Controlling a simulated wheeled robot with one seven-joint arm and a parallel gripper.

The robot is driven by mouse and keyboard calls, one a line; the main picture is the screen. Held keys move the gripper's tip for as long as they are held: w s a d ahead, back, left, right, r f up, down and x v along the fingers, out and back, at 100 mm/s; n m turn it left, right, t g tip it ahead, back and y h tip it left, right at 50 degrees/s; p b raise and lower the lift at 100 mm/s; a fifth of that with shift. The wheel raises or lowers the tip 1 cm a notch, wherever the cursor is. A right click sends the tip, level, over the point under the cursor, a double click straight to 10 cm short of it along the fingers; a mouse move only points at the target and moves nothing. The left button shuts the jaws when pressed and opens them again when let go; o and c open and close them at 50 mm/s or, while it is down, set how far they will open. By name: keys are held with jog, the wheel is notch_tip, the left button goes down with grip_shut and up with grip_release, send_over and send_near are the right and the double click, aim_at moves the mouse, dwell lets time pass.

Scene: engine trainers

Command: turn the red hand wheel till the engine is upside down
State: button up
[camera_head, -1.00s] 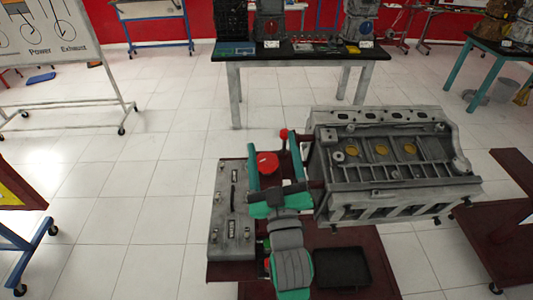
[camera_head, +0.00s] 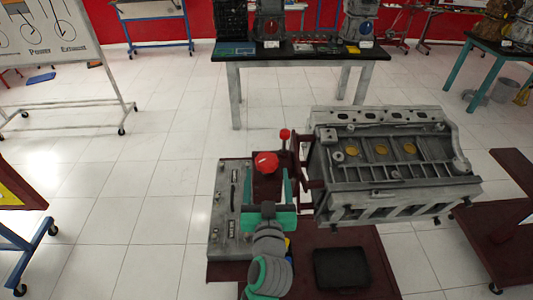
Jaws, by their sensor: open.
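The red hand wheel (camera_head: 266,162) shows near the middle of the view, at the left end of the engine stand. The grey engine block (camera_head: 392,165) is mounted to its right, with a ribbed face holding several yellow round plugs turned up toward me. My gripper (camera_head: 267,180) is open, its two teal fingers spread apart and pointing away from me. The fingertips lie just on the near side of the wheel, one toward its left and one toward its right. Nothing is held, and I cannot tell whether a finger touches the wheel.
A red-knobbed lever (camera_head: 284,134) stands between wheel and engine. A black tray (camera_head: 342,267) rests on the dark red base in front.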

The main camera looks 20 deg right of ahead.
aim_at(266, 154)
jog(key=shift+x, duration=4.95)
jog(key=shift+f, duration=0.1)
jog(key=shift+c, duration=0.2)
jog(key=c, duration=1)
